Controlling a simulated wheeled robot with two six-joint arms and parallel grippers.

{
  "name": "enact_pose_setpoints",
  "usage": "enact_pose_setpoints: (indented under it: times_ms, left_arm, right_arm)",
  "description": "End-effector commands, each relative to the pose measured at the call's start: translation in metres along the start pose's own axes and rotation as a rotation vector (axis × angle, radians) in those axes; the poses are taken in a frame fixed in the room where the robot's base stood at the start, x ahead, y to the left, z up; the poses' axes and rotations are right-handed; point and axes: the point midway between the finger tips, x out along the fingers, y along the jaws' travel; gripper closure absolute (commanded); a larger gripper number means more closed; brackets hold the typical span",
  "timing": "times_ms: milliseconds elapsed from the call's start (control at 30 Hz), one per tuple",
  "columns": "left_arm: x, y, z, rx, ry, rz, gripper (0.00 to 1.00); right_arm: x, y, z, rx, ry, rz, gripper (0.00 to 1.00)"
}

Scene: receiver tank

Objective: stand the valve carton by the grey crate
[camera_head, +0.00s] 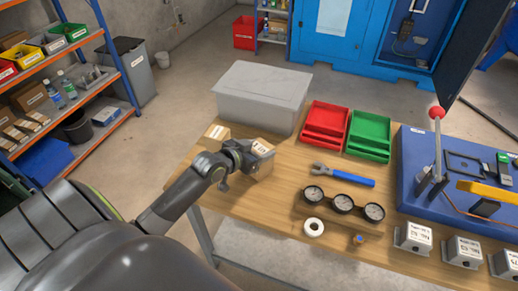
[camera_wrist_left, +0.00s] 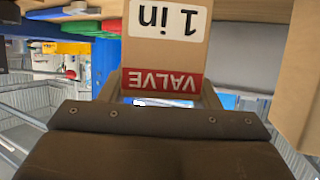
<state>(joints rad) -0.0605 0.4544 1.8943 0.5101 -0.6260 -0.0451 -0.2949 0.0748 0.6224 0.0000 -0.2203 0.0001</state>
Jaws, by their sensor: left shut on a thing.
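The valve carton (camera_head: 263,149) is a small cardboard box with a white label. In the left wrist view the carton (camera_wrist_left: 165,55) reads "1 in" and "VALVE" on a red band, upside down in the picture. My left gripper (camera_head: 246,157) is shut on it, at the table's left part in front of the grey crate. The grey crate (camera_head: 262,98) is a lidded plastic box at the table's back left. I cannot tell whether the carton touches the table. My right gripper is not in view.
Another cardboard box (camera_head: 214,133) stands left of the held carton, close to the crate. Red trays (camera_head: 324,125) and green trays (camera_head: 369,136) are right of the crate. A blue-handled wrench (camera_head: 342,175) and a gauge block (camera_head: 343,203) lie nearer. Bare wood (camera_head: 265,195) shows in front.

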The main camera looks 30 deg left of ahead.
Motion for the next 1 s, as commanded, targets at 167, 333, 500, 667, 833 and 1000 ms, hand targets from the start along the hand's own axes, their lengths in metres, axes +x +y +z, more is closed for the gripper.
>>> enact_pose_setpoints:
  times_ms: [167,333,500,667,833,1000]
  left_arm:
    - [0.000,0.000,-0.001,0.001,0.004,0.001,0.80]
    - [0.001,0.000,0.001,0.000,0.001,0.000,0.29]
    - [0.001,0.000,0.001,0.000,0.001,0.000,0.22]
    - [0.000,0.000,0.000,0.000,0.001,0.000,0.22]
    - [-0.010,-0.001,0.000,0.003,-0.001,-0.001,0.22]
    - [-0.040,-0.001,0.000,0.005,-0.002,0.000,0.22]
  right_arm:
    - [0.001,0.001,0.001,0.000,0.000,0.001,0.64]
    - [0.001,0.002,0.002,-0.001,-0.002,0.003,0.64]
    - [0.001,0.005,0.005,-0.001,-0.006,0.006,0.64]
    - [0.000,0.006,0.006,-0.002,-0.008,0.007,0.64]
    - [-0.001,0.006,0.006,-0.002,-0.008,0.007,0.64]
    - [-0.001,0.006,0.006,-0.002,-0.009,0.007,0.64]
